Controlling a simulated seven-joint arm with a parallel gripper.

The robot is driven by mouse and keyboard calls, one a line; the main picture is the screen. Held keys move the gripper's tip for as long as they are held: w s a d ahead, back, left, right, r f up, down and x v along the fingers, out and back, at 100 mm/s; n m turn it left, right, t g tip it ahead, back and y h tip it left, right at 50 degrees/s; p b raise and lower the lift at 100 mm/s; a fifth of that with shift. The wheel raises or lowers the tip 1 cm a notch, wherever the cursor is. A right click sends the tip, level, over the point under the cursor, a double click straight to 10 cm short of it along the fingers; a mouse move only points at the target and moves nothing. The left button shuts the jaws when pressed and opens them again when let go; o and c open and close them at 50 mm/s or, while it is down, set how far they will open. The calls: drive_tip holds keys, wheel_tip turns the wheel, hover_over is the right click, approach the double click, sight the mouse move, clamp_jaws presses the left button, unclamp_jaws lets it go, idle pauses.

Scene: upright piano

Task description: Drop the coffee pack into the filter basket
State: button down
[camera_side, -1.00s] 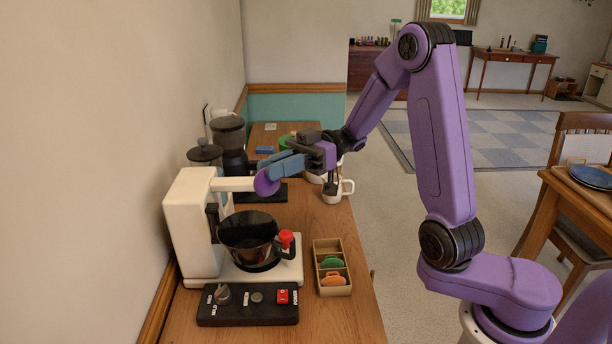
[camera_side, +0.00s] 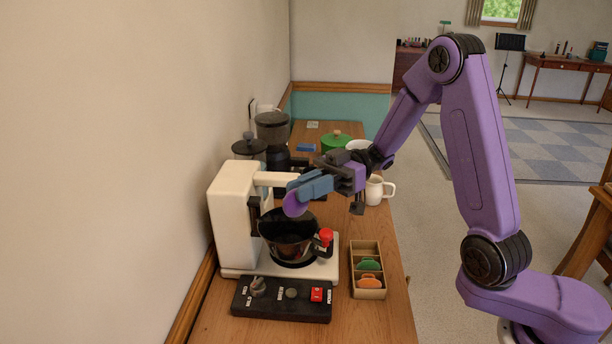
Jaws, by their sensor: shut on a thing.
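A purple disc-shaped coffee pack (camera_side: 294,205) is held upright at the tip of my gripper (camera_side: 308,187), between its blue-grey fingers. The white coffee machine (camera_side: 232,220) stands by the wall. A dark round open-topped vessel (camera_side: 288,238) with a red-topped handle sits at its front, over its base. I cannot tell whether this is the filter basket or the carafe. The pack appears just above the vessel's back rim in the picture; any contact is unclear.
A wooden tray (camera_side: 355,290) holds green and orange discs at the right. A black control panel (camera_side: 280,301) with knobs and a red switch lies in front. A white mug (camera_side: 375,190), a green-lidded pot (camera_side: 338,140) and a dark grinder (camera_side: 272,135) stand behind.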

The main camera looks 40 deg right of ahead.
drive_tip(key=shift+f, duration=0.2)
drive_tip(key=c, duration=1)
unclamp_jaws()
drive_tip(key=d, duration=1.7)
drive_tip(key=shift+s+d, duration=0.2)
drive_tip(key=shift+s, duration=0.1)
